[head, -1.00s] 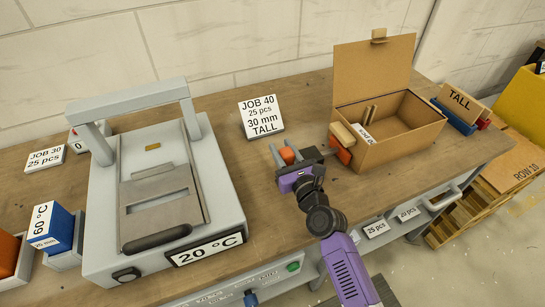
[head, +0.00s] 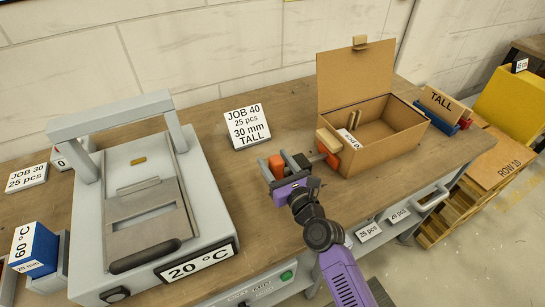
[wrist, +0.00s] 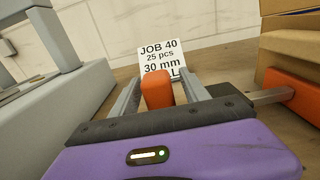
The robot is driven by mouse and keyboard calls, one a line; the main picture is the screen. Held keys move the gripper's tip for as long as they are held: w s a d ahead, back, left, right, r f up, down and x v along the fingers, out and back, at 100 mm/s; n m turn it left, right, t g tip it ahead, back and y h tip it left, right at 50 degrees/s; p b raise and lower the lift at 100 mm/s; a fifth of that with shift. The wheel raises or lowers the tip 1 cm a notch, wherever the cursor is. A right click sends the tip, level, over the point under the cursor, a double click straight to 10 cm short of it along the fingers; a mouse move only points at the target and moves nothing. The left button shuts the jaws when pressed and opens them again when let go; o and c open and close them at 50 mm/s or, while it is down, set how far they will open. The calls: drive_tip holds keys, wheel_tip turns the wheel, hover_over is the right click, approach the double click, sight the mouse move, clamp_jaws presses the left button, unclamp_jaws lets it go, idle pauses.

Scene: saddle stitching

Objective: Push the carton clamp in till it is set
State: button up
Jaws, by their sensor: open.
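The carton clamp has an orange block (head: 328,156) and a pale wooden pad (head: 328,140) at the left wall of the open brown carton (head: 395,152). In the wrist view a metal bar (wrist: 269,97) runs left from that orange block (wrist: 292,98) to behind my gripper. A second orange block (head: 277,166), apparently the clamp's handle, stands between my open fingers; it also shows in the wrist view (wrist: 158,89). My gripper (wrist: 160,92) straddles it, with a gap on both sides. Whether the bar joins this block is hidden.
A grey press (head: 215,215) marked 20 °C stands left of my gripper. A white JOB 40 card (head: 247,126) stands behind it. A TALL block (head: 442,103) stands in a holder right of the carton. The bench front between press and carton is clear.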

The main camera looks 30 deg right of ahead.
sight(280, 169)
drive_tip(key=s, duration=0.6)
idle(0.4)
